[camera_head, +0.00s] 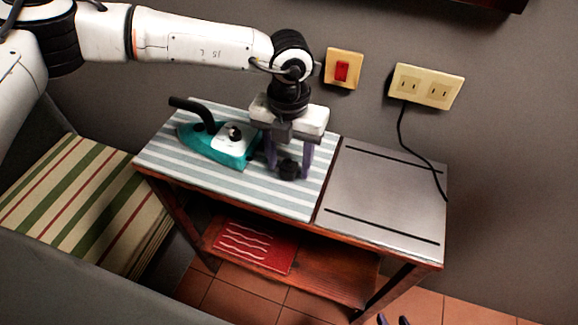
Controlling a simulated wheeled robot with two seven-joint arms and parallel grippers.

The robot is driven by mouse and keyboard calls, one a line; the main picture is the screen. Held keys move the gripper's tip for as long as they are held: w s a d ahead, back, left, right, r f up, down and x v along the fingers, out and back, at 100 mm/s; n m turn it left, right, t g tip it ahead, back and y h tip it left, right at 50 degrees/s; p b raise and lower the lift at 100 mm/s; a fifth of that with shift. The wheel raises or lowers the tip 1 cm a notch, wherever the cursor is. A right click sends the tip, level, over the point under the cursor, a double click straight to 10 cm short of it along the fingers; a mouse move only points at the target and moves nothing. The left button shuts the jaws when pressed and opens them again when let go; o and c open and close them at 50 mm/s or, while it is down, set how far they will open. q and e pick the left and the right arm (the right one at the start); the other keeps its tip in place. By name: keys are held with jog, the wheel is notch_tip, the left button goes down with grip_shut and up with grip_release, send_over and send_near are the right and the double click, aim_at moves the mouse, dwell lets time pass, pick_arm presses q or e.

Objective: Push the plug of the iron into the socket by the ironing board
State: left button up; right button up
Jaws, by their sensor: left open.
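The teal and white iron (222,142) with a black handle lies on the striped ironing board (180,150). My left gripper (289,168) points down over the board, just right of the iron. Its purple fingers are open, on either side of a small dark round thing (289,170), which looks like the plug; I cannot tell whether they touch it. The cream double socket (426,87) is on the wall at the upper right, apart from the gripper. My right gripper (394,320) shows only its two separated purple fingertips at the bottom edge.
A black cord (418,158) hangs from the socket's lower left to the right end of the grey metal plate (385,195). A red switch (342,70) is on the wall. A striped cushioned chair (80,200) stands left. A red cloth (252,245) lies on the lower shelf.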

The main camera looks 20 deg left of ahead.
aim_at(289, 165)
pick_arm(q)
jog(key=c, duration=1.1)
jog(key=shift+o, duration=0.2)
jog(key=shift+r, duration=0.1)
notch_tip(289, 165, up, 10)
jog(key=b, duration=0.1)
